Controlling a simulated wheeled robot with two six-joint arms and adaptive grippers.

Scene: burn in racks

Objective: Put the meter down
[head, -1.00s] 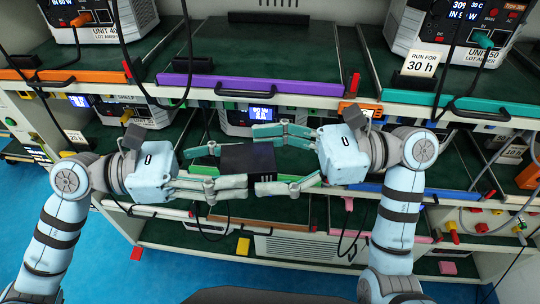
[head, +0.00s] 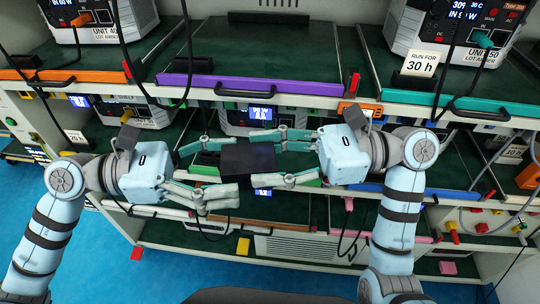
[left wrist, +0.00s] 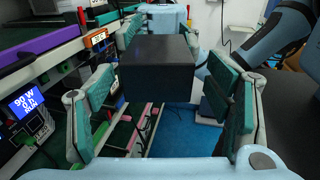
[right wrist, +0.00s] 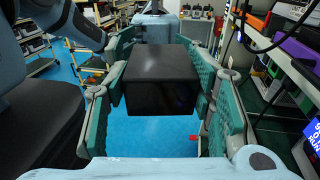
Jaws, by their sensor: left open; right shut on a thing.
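The meter, a black box (head: 247,160), is held in the air in front of the rack, between my two grippers. My right gripper (head: 283,160) is shut on it, with fingers along two opposite sides; the box fills the space between them in the right wrist view (right wrist: 161,79). My left gripper (head: 214,165) is open, its fingers spread on both sides of the box's left end. In the left wrist view the box (left wrist: 157,68) shows beyond the left fingers, with a gap to the right finger. The face with any display is hidden.
The rack's shelves hold several units with lit screens (head: 261,113). A purple bar (head: 252,84) and a teal bar (head: 480,108) edge the upper shelf. Loose cables hang at left and right. Blue floor (head: 190,268) is open below.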

